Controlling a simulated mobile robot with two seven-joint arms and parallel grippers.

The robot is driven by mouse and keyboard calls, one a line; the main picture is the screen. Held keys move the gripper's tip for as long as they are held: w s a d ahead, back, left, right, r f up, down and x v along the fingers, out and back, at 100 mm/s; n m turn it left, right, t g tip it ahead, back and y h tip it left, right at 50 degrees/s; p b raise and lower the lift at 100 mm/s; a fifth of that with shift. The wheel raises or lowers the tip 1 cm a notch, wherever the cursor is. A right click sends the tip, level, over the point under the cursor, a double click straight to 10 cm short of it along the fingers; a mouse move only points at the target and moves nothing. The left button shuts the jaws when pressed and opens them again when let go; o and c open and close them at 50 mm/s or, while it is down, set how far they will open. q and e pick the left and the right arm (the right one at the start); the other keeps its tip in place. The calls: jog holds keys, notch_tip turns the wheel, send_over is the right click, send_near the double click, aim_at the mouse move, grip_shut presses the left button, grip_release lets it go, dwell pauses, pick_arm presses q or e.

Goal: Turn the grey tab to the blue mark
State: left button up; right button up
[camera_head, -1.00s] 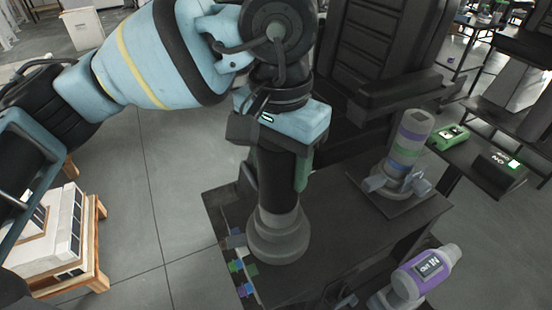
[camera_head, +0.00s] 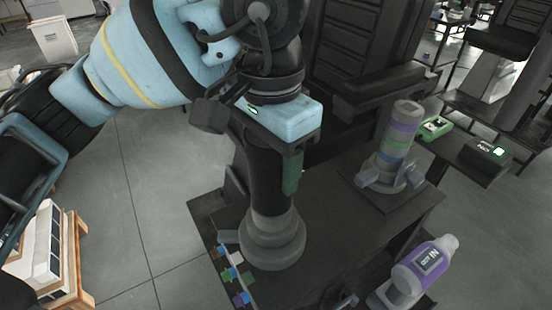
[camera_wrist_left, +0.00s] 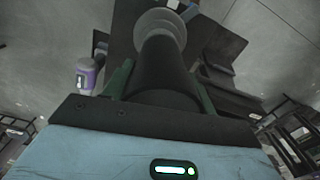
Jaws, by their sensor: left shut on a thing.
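My left gripper (camera_head: 270,180) points down and is shut on a black upright column (camera_head: 270,190), which stands on a round stepped grey base (camera_head: 272,245). In the left wrist view its green finger pads (camera_wrist_left: 162,85) press on both sides of the black column (camera_wrist_left: 165,65). A small grey tab (camera_head: 228,236) sticks out to the left from the base. Coloured marks lie along the left edge of the dark table: a blue mark (camera_head: 222,251) nearest the tab, a green one (camera_head: 228,274) and a blue-purple one (camera_head: 241,298) nearer the front. My right gripper is not in view.
Dark boxes with green parts (camera_head: 485,155) stand beyond. A pallet with white boxes (camera_head: 45,250) is on the floor at left.

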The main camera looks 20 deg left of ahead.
pick_arm(q)
jog(key=shift+r, duration=0.1)
jog(key=o, duration=1.4)
notch_tip(320, 180, up, 8)
jog(key=shift+f+p, duration=0.15)
jog(key=shift+p, duration=0.2)
